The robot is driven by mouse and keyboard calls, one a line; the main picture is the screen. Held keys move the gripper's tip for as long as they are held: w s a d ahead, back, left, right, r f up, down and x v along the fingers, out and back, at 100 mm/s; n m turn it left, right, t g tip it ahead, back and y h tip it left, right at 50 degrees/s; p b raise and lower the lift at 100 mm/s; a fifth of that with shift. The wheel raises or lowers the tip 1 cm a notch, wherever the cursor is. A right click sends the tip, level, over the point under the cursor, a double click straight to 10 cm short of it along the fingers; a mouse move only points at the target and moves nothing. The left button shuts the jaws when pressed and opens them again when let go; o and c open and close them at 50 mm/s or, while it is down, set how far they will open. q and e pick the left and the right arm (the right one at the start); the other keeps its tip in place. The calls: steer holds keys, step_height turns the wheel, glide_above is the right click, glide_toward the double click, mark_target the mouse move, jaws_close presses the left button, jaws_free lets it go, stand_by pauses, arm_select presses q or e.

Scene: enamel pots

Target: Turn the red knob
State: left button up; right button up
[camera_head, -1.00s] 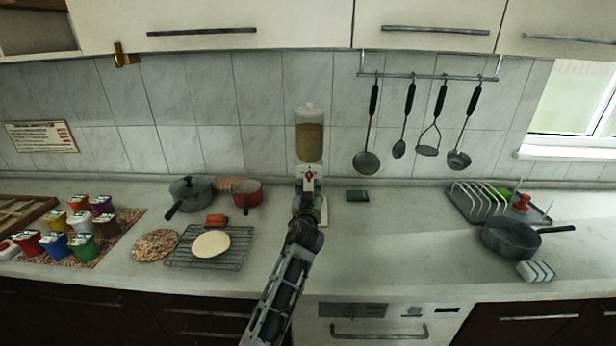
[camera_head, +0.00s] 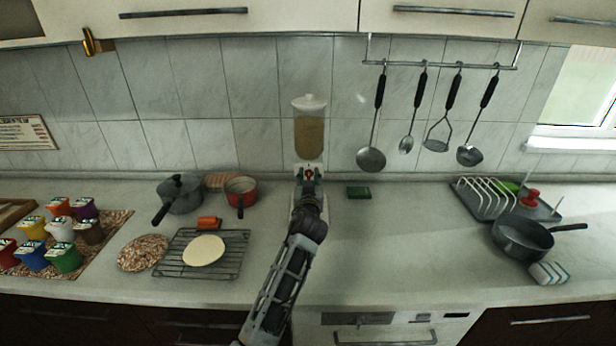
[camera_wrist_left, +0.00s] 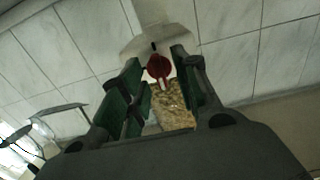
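The dispenser (camera_head: 309,130) has a clear body with tan grain and a white lid, and stands against the tiled wall. Its red knob (camera_head: 309,174) is on the front of the white base. My left gripper (camera_head: 308,178) is at the front of the dispenser, fingers pointing at the base. In the left wrist view, the red knob (camera_wrist_left: 159,66) shows between the two green-padded fingers of my left gripper (camera_wrist_left: 160,78). The fingers are apart, one on each side of the knob, with narrow gaps in the picture. Contact cannot be told. My right gripper is not in view.
A red pan (camera_head: 241,191) and a grey pot (camera_head: 181,194) stand left of the dispenser. A wire rack (camera_head: 230,262) with a pale flat disc is in front of them. The counter farther right is clear up to the dark pan (camera_head: 523,237).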

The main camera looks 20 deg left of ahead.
arm_select(q)
steer(key=shift+s+r, duration=0.1)
steer(key=shift+c, duration=0.3)
jaws_close()
